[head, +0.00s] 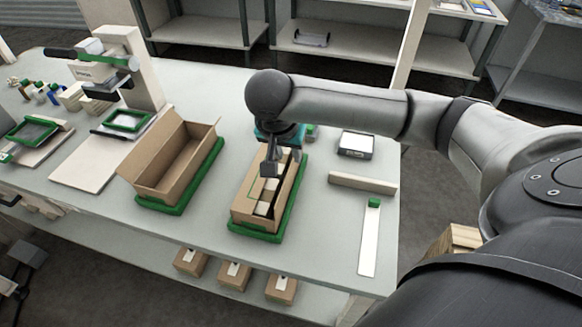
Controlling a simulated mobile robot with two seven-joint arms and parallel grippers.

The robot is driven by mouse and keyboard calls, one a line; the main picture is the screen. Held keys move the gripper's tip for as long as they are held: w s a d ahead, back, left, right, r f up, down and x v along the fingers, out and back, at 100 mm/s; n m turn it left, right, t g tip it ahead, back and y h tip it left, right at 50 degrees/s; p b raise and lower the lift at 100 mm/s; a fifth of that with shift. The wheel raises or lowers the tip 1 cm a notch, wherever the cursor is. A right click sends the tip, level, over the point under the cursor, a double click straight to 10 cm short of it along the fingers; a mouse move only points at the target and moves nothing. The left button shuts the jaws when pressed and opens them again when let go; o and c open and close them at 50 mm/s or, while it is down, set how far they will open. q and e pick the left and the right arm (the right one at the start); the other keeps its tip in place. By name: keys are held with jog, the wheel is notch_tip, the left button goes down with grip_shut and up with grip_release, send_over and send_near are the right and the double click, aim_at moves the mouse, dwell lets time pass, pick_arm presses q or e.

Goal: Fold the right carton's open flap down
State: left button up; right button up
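The right carton (244,211) is a long brown box in a green tray (262,236) near the middle of the table. Its top is at least partly open, and several pale items (263,208) show inside. A narrow upright brown panel, which looks like a flap, runs along its right long side (291,188). My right gripper (271,167) points down over the carton's far half and hides part of it. Its fingertips look close together, but their gap and any contact with the flap are unclear. My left gripper is out of view.
An empty open carton (175,163) stands in another green tray to the left. A press-like device (130,65) stands farther left. A small scale-like box (356,144), a beige bar (363,183) and a white strip (370,240) lie right of the carton.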

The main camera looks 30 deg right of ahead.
aim_at(291, 165)
jog(key=b+x, duration=0.1)
jog(key=x, duration=0.7)
jog(key=shift+w+d+f, duration=0.1)
jog(key=shift+w+f, duration=0.05)
jog(key=shift+f, duration=0.15)
grip_shut()
dwell(1.0)
